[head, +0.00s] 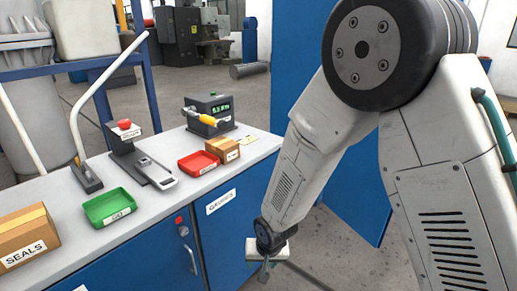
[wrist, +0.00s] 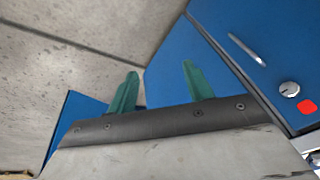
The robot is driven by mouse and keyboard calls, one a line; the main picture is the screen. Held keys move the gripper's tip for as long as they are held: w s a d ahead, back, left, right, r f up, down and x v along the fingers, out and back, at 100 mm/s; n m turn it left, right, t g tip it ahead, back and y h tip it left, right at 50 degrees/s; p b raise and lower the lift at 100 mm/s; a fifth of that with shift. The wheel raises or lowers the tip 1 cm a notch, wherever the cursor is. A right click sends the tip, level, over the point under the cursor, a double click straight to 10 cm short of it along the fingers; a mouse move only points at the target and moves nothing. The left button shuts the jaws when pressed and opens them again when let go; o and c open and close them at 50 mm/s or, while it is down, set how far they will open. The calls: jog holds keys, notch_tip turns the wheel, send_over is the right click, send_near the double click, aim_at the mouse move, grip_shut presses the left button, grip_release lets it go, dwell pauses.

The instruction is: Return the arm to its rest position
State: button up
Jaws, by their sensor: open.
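My arm reaches down from the upper right in the head view, in front of the blue cabinet. My gripper (head: 265,272) is at its lower end, low beside the cabinet front and below the bench top. In the wrist view my gripper (wrist: 157,85) shows two green fingers standing well apart, with nothing between them. The gripper is open and empty. In the head view the fingers are small and partly hidden.
The grey bench top (head: 60,220) carries a green tray (head: 108,207), a red tray (head: 198,163), a SEALS box (head: 27,235) and a small carton (head: 222,149). A blue panel (head: 357,205) stands behind my arm. The cabinet door (wrist: 235,55) is near the gripper.

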jog(key=s+d+r, duration=0.8)
jog(key=r, duration=0.2)
jog(key=s+d+r+g+h, duration=0.1)
jog(key=s+d+r, duration=0.7)
jog(key=r, duration=0.3)
jog(key=s+d+r, duration=0.8)
jog(key=d+r, duration=0.1)
jog(key=r, duration=0.2)
jog(key=shift+s+d+m+h, duration=0.25)
jog(key=shift+d+m+h, duration=0.05)
jog(key=shift+m, duration=0.1)
jog(key=shift+r, duration=0.1)
